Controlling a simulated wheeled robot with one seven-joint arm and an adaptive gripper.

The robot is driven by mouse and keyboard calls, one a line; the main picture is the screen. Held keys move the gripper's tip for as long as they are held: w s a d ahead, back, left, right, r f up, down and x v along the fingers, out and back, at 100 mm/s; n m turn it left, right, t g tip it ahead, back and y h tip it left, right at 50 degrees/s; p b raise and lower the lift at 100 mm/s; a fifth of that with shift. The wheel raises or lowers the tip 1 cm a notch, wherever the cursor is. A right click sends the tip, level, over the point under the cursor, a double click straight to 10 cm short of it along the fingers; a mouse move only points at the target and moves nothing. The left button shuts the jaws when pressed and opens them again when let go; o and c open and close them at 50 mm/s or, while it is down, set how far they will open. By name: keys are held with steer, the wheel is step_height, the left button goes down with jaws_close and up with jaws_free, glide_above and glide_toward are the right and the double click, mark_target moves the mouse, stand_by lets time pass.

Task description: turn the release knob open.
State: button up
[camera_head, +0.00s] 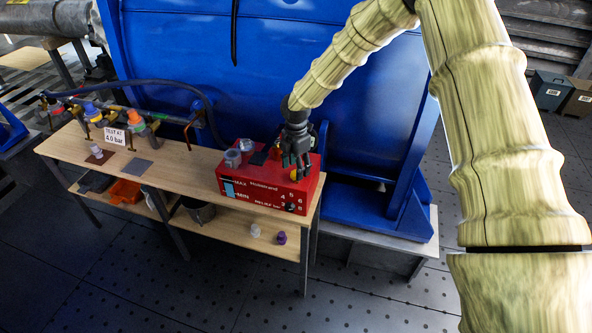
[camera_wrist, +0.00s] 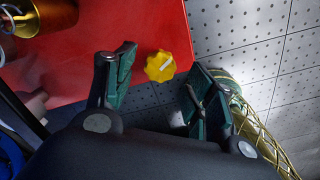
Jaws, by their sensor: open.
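A yellow scalloped knob (camera_wrist: 160,66) with a white mark on top sits at the edge of the red box in the wrist view. In the head view, a small yellow part of it (camera_head: 295,178) shows below my gripper (camera_head: 296,158). My gripper (camera_wrist: 159,80) is open, with one finger on each side of the knob in the picture. A gap shows between the knob and both fingers. The red box (camera_head: 255,193) stands at the right end of the bench. A dark dial (camera_head: 291,207) with numbers around it is on its front.
Clear cups (camera_head: 233,158) stand on the box's top left. The wooden bench (camera_head: 180,180) holds a "TEST AT 4.0 bar" sign (camera_head: 115,135) and coloured fittings (camera_head: 93,112) at left. A blue tank (camera_head: 270,75) rises close behind. Small white and purple parts (camera_head: 280,238) sit on the lower shelf.

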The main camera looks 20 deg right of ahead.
step_height(320, 180, up, 10)
stand_by(0.4)
stand_by(0.3)
